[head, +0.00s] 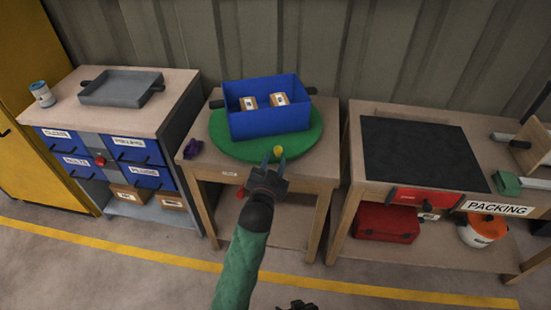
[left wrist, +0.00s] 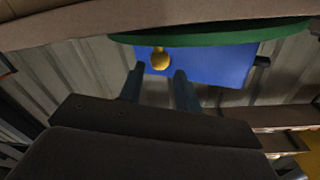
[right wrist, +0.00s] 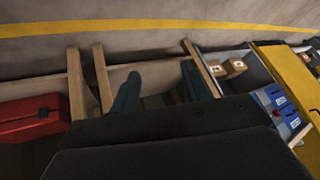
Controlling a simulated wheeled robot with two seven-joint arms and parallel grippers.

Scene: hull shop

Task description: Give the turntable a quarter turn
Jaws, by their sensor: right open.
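The green turntable (head: 222,142) lies on the middle table. A yellow knob (head: 278,150) stands near its front edge. A blue bin (head: 268,122) with dark side handles and two small boxes (head: 279,99) sits on the turntable. My left gripper (head: 274,160) is open just in front of the knob. In the left wrist view the knob (left wrist: 160,58) shows beyond the two parted fingers (left wrist: 160,86), apparently not gripped. The turntable's edge (left wrist: 210,36) and the bin (left wrist: 215,62) show there too. My right gripper (right wrist: 160,92) is open and empty, low in front of the tables.
A drawer cabinet (head: 120,155) with a grey tray (head: 121,87) stands at left. A packing bench (head: 357,179) with a dark mat (head: 420,152) stands at right. A corrugated wall (head: 300,40) is behind.

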